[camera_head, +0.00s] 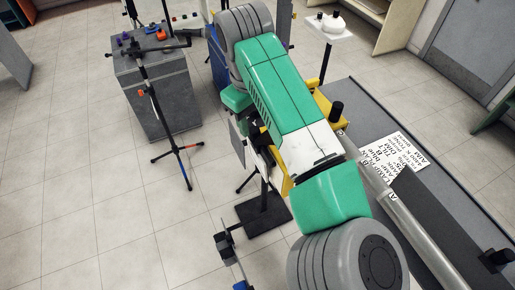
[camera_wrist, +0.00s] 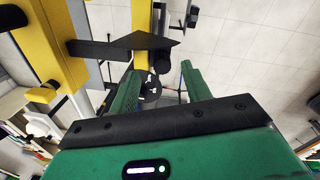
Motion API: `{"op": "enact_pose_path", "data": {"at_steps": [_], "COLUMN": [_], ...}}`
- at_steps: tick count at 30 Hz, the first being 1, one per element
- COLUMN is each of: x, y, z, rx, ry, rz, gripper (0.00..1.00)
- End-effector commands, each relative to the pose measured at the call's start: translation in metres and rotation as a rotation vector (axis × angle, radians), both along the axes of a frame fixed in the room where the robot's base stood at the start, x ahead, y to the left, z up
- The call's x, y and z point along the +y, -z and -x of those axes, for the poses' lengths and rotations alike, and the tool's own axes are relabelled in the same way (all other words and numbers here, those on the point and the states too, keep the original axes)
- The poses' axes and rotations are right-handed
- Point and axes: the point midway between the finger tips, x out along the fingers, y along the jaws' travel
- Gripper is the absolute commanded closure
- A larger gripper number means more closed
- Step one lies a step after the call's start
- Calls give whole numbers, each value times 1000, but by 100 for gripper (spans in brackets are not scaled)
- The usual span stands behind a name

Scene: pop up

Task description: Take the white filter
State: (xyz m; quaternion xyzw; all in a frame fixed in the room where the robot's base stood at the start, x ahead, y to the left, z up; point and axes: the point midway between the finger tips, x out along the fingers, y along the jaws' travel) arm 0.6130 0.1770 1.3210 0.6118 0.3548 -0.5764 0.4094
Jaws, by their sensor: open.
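I cannot make out for certain which thing is the white filter. A white rounded object (camera_head: 332,23) with small dark parts sits on a small white stand top (camera_head: 318,32) at the upper right of the head view. My gripper (camera_wrist: 160,80) shows in the wrist view with its two green fingers apart. A dark round thing (camera_wrist: 151,89) shows between the fingers, beyond them, and I see nothing clearly held. My green and grey arm fills the middle of the head view and hides what lies behind it.
A grey cabinet (camera_head: 158,95) bearing small coloured objects stands at the upper left of the head view. A black tripod stand (camera_head: 170,125) is in front of it. A long grey bench (camera_head: 440,205) with a printed sheet (camera_head: 394,161) is at right. Tiled floor (camera_head: 80,215) is open at left.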

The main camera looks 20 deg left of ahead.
Motion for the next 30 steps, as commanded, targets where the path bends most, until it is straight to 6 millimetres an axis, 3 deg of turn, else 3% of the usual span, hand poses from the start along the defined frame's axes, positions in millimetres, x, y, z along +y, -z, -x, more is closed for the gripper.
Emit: {"op": "enact_pose_path", "data": {"at_steps": [6,14,22,30], "x": [0,0,0,0], "y": [37,43,43,42], "z": [0,-1,-1,-1], "rx": [2,0,0,0], "ry": [1,1,1,0], "rz": [1,0,0,-1], "gripper": [52,52,100,100]}}
